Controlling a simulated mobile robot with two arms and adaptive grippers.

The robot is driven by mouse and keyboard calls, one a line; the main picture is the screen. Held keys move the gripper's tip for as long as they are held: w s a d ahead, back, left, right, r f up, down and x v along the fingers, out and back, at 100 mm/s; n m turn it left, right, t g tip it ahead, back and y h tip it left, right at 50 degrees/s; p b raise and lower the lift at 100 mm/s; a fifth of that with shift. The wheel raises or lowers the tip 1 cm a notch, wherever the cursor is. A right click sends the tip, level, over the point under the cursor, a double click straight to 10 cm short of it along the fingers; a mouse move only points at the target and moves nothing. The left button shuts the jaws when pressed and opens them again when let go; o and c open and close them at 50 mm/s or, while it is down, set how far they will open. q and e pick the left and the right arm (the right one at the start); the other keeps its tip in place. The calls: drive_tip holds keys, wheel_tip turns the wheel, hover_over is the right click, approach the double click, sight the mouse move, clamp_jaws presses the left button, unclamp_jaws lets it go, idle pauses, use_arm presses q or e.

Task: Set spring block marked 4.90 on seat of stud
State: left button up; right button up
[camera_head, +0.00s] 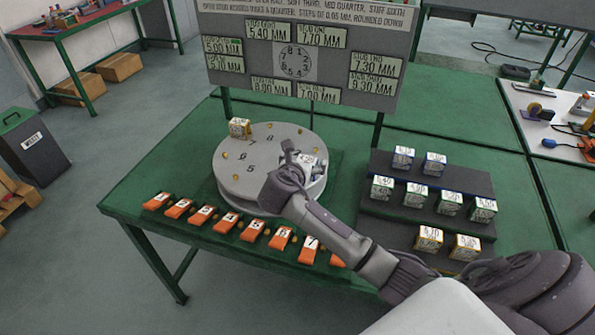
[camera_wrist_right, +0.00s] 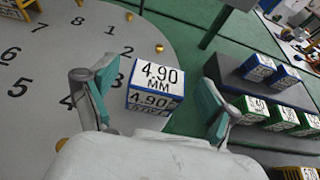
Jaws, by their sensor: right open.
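The spring block marked 4.90 (camera_wrist_right: 152,88) has a white top and a blue frame. It stands upright near the rim of the grey round plate (camera_wrist_right: 95,28), between the numerals 2 and 4, where the stud seat under it is hidden. In the head view the block (camera_head: 308,159) is partly hidden by my right gripper (camera_head: 302,163). That gripper is open in the wrist view (camera_wrist_right: 157,82), one finger on each side of the block, with a gap visible at the right finger. Contact at the left finger is unclear. My left gripper is not in view.
A yellow-framed block (camera_head: 239,128) stands on the plate's far left. A dark stepped rack (camera_head: 385,228) with several marked blocks is at right. Orange numbered tags (camera_head: 228,221) line the table's front. A board with millimetre values (camera_head: 340,62) stands behind. Small brass studs (camera_wrist_right: 160,47) dot the plate.

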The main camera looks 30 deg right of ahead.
drive_tip(key=v, duration=1)
drive_tip(key=shift+s+a, duration=0.2)
